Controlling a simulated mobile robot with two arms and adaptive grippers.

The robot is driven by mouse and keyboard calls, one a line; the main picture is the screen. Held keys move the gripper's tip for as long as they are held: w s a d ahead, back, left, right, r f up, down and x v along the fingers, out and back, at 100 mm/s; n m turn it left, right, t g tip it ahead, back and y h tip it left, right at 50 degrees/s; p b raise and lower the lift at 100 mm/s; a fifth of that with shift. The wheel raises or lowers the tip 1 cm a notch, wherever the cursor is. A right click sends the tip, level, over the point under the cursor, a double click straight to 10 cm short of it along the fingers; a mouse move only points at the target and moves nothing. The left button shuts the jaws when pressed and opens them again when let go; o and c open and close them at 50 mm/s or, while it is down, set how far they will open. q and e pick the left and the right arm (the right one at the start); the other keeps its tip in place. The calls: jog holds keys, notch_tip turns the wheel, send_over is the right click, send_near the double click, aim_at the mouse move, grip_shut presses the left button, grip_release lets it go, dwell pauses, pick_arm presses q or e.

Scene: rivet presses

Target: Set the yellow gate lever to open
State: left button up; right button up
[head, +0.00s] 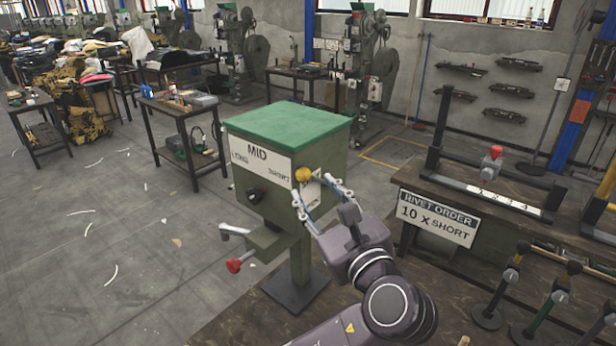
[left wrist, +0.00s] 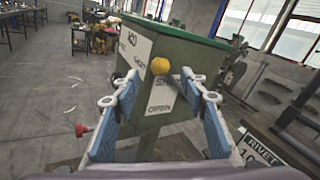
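The yellow ball knob (head: 303,174) of the gate lever is on the right side of the green press cabinet (head: 288,117). The lever's arm is mostly hidden. My left gripper (head: 310,190) is open in front of that side. In the left wrist view its blue-padded fingers (left wrist: 160,88) are spread to either side of the knob, with no visible contact. My right gripper is not in view.
The cabinet front carries a dial (head: 255,196) marked MID, LONG and SHORT, and a red-tipped handle (head: 234,265) below. A bench at right holds the rivet order sign (head: 437,218), a black frame and several upright levers. The floor at left is open.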

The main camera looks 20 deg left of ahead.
aim_at(305, 178)
pick_arm(q)
jog(key=p+x, duration=0.1)
jog(key=x, duration=0.4)
jog(key=shift+s, duration=0.1)
grip_shut()
jog(key=shift+r, duration=0.1)
